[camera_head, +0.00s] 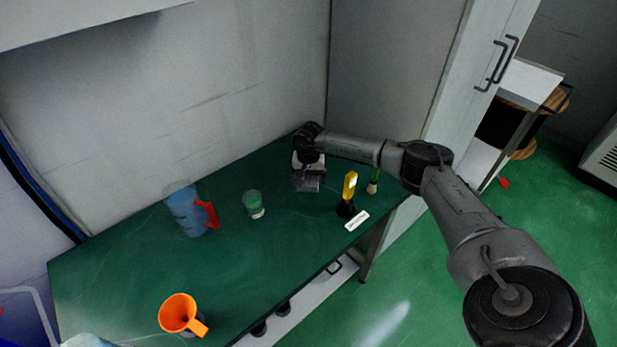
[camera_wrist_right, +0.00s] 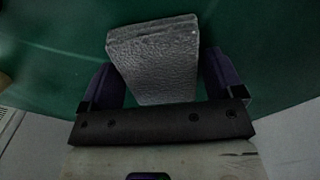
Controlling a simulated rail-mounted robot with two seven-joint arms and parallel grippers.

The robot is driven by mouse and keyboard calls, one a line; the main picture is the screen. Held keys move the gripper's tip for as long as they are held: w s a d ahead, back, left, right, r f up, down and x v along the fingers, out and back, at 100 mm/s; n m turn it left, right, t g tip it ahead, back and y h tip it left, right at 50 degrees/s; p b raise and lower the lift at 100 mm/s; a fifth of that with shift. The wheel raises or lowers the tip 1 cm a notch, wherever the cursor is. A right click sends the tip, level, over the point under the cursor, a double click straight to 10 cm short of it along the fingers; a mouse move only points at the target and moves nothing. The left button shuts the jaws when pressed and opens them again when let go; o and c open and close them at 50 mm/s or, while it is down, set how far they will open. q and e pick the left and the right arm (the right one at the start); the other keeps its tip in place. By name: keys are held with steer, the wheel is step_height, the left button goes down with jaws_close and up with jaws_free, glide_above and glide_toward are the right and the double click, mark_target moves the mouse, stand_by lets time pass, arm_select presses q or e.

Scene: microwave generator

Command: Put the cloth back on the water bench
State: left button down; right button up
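The cloth (camera_wrist_right: 155,60) is a grey, textured, folded block between the two fingers of my right gripper (camera_wrist_right: 160,85) in the right wrist view. My left gripper is not in view.
On the bench stand a blue jug with red handle (camera_head: 187,212), a glass beaker (camera_head: 254,206), an orange funnel (camera_head: 180,314), a yellow-handled tool (camera_head: 349,190), a green-handled brush (camera_head: 373,182) and a white label (camera_head: 356,220). Walls close the back; the middle front is clear.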

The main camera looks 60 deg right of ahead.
mark_target(308, 177)
steer(key=shift+o, duration=0.9)
steer(key=shift+r, duration=0.25)
step_height(308, 177, up, 12)
steer(key=p, duration=0.3)
